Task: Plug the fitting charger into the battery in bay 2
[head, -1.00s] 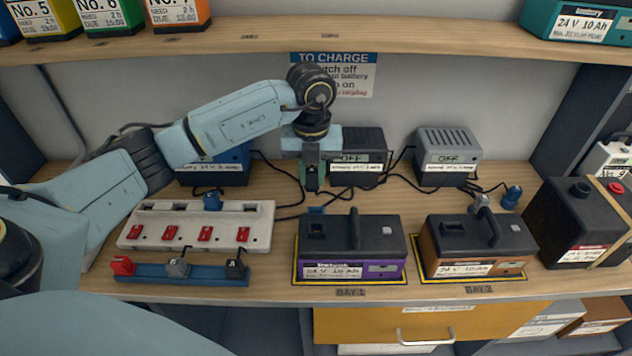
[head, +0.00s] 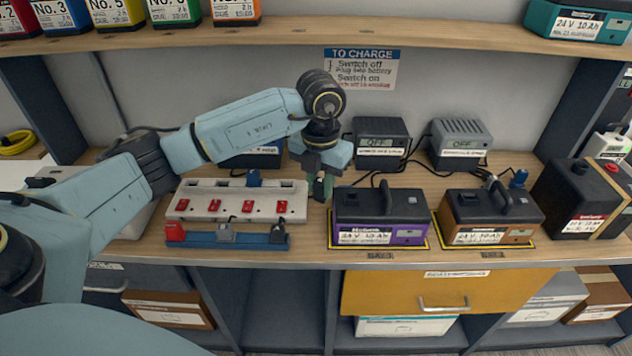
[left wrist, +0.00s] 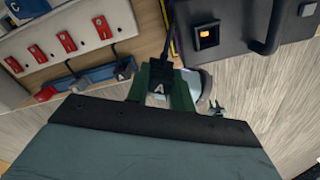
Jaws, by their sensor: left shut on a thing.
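The bay 2 battery (head: 490,218) is black and orange, with a top handle, and stands on a yellow-edged mat at the right. My left gripper (head: 322,190) is shut on a black plug marked A (left wrist: 158,88), just left of the bay 1 battery (head: 382,218).
A white power strip (head: 192,202) with red switches and a blue plug stands left of the gripper. In front of it, a blue rack (head: 204,241) holds red, grey and dark pieces. Loose cables cross behind the batteries. A black box battery (head: 580,205) stands at far right.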

